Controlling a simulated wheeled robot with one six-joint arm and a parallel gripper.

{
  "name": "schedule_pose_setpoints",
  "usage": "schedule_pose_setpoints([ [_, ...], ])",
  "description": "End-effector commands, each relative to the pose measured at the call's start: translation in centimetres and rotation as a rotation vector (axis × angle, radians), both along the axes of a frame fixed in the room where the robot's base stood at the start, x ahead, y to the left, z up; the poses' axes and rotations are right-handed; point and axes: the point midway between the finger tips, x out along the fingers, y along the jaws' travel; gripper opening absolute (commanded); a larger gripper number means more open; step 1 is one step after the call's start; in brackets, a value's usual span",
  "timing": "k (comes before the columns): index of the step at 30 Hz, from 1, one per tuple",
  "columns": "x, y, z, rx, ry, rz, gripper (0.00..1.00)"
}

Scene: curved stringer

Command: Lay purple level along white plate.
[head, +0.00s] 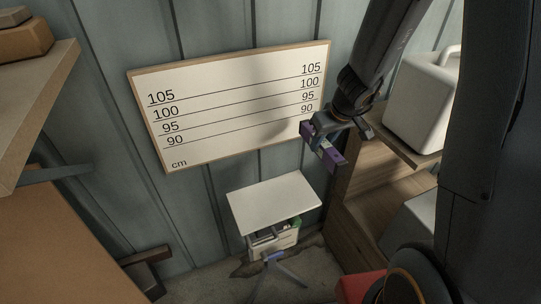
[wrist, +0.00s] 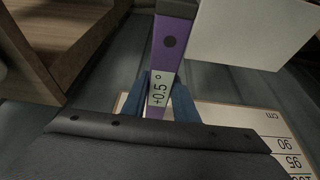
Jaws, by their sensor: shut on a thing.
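The purple level (head: 329,156) is in my gripper (head: 320,138), up and to the right of the white plate (head: 272,203) in the head view. The level looks apart from the plate and slants down to the right. In the wrist view my gripper's blue fingers (wrist: 161,96) are shut on the level (wrist: 167,50), one on each side. Its pale label reads "+0.5°". The white plate is flat on top of a small stand; it also shows in the wrist view (wrist: 246,32), right of the level.
A board with height lines (head: 235,108) is on the wall behind. A wooden shelf unit (head: 355,205) with a white canister (head: 422,100) stands at right. The stand's tray (head: 283,241) holds items below the plate. The plate's top is bare.

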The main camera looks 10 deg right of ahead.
Motion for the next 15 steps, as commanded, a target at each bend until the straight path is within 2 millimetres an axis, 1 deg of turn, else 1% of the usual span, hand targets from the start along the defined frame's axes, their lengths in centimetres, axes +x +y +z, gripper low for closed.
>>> schedule_pose_setpoints([
  [1,0.0,2.0,0.1,-0.003,0.0,0.125,0.0],
  [5,-1.4,7.4,0.4,-0.014,0.005,0.536,0.0],
  [6,-2.1,9.1,0.6,-0.017,0.006,0.673,0.0],
  [8,-3.4,11.2,0.8,-0.022,0.007,0.876,0.0],
  [9,-4.3,12.4,1.0,-0.024,0.007,1.006,0.0],
  [12,-6.6,14.6,1.3,-0.023,0.012,1.284,0.0],
  [15,-8.3,15.6,1.5,-0.02,0.015,1.468,0.0],
])
